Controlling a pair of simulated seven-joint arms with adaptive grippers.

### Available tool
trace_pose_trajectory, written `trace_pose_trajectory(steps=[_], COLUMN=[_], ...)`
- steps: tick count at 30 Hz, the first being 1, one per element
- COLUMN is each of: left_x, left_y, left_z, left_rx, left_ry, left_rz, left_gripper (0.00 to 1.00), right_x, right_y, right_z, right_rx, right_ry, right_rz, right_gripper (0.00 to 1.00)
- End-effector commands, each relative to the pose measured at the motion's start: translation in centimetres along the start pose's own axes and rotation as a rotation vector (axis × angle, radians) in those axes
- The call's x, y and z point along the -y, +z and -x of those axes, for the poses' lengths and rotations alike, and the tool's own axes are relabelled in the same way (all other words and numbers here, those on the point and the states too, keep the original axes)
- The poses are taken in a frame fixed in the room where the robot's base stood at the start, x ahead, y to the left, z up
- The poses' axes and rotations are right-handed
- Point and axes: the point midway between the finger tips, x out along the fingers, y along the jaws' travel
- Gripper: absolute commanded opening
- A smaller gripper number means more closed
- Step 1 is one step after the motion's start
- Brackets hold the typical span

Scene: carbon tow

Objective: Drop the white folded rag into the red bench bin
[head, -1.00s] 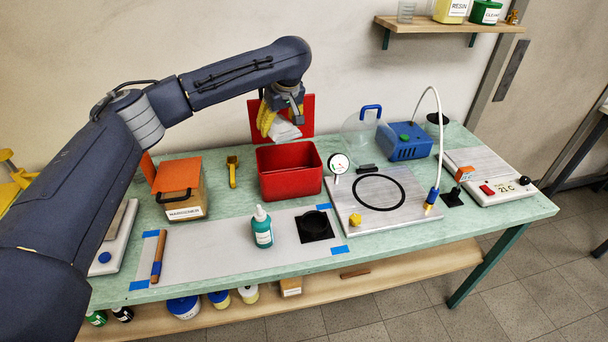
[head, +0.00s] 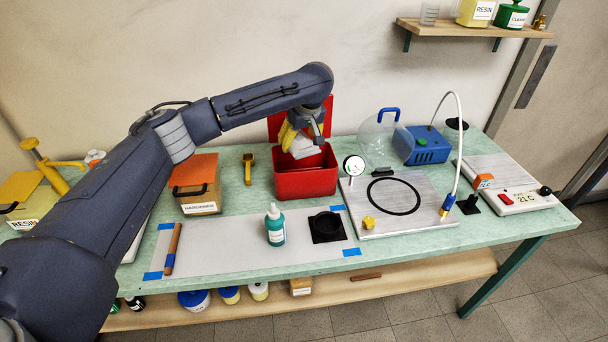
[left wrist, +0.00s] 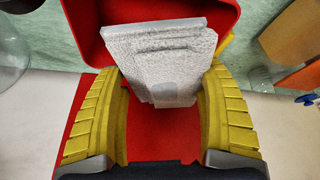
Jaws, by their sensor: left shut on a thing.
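The white folded rag (head: 304,147) hangs from my left gripper (head: 299,138) in the head view. In the left wrist view the rag (left wrist: 163,60) sits between the yellow fingers of the left gripper (left wrist: 163,108), which is shut on it. The red bench bin (head: 307,183) stands on the bench with its lid raised at the back. The rag is over the bin's opening in the head view, its lower part near the rim level. The bin also shows below the rag in the left wrist view (left wrist: 210,28). My right gripper is not in view.
A hardener box (head: 196,188) and a yellow brush (head: 248,167) are left of the bin. A dial gauge (head: 354,166) and metal plate (head: 415,205) are right. A teal bottle (head: 275,228) stands in front. A clear dome (head: 377,135) is behind right.

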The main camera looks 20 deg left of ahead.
Motion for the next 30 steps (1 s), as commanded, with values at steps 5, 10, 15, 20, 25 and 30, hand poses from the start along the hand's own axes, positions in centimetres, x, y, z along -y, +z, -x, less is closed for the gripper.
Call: trace_pose_trajectory(steps=[5, 10, 15, 20, 25, 30], left_x=[0.0, 0.0, 0.0, 0.0, 0.0, -0.1], left_y=[0.0, 0.0, 0.0, 0.0, 0.0, -0.1], left_z=[-0.1, -0.1, -0.1, -0.1, 0.2, 2.0], left_rx=[0.000, 0.000, 0.000, 0.000, -0.001, -0.002], left_ry=[0.000, 0.000, 0.000, 0.000, 0.001, 0.004], left_rz=[0.000, 0.000, 0.000, 0.000, 0.000, 0.000], left_gripper=[0.45, 0.78, 0.98, 0.99, 0.99, 0.99], right_x=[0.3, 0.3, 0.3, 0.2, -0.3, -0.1], right_y=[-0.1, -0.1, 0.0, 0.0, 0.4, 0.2], right_z=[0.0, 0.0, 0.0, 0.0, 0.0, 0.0], right_rx=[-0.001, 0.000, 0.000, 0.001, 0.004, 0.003], right_ry=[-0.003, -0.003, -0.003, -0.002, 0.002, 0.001], right_rz=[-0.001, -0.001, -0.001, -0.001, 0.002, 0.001], right_gripper=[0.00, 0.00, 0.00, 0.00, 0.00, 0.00])
